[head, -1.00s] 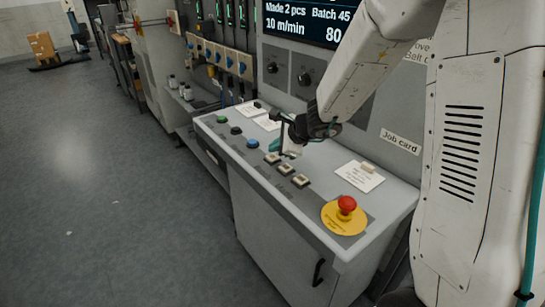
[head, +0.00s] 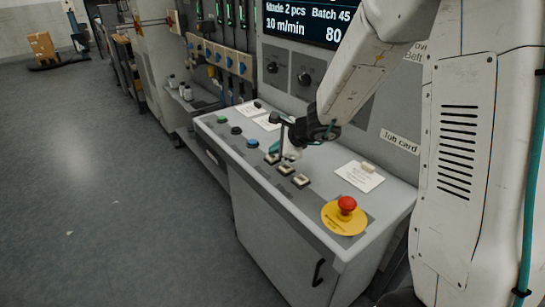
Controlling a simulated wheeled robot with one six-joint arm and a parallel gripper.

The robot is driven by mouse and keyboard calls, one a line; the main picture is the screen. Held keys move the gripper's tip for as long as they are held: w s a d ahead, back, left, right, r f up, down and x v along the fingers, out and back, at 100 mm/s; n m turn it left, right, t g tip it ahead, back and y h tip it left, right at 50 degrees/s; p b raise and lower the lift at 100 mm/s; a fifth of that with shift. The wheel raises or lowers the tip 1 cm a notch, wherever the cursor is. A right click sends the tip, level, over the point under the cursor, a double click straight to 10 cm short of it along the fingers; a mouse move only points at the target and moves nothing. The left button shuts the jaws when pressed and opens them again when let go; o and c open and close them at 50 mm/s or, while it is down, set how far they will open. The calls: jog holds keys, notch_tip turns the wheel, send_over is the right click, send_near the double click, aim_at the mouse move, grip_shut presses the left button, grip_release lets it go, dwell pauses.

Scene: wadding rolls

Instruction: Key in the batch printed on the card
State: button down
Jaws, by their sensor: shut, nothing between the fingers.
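My gripper (head: 284,153) is shut and empty, pointing down over the sloping control panel (head: 325,212). The middle key (head: 286,169) and the right key (head: 301,181) are uncovered. The job card (head: 360,177) lies on the panel at the right, its print too small to read. The display (head: 313,22) shows "Made 2 pcs", "Batch 45", "10 m/min" and "80"; my arm hides its right part.
A red emergency stop (head: 346,206) on a yellow disc sits at the panel's near right. Green (head: 222,119), black (head: 237,130) and blue (head: 253,143) buttons line the left. Two dark knobs (head: 304,79) are on the upright face. Open floor lies left.

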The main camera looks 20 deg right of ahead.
aim_at(275, 158)
jog(key=shift+f, duration=0.4)
dwell(0.3)
jog(key=shift+r, duration=0.85)
jog(key=shift+r, duration=2.5)
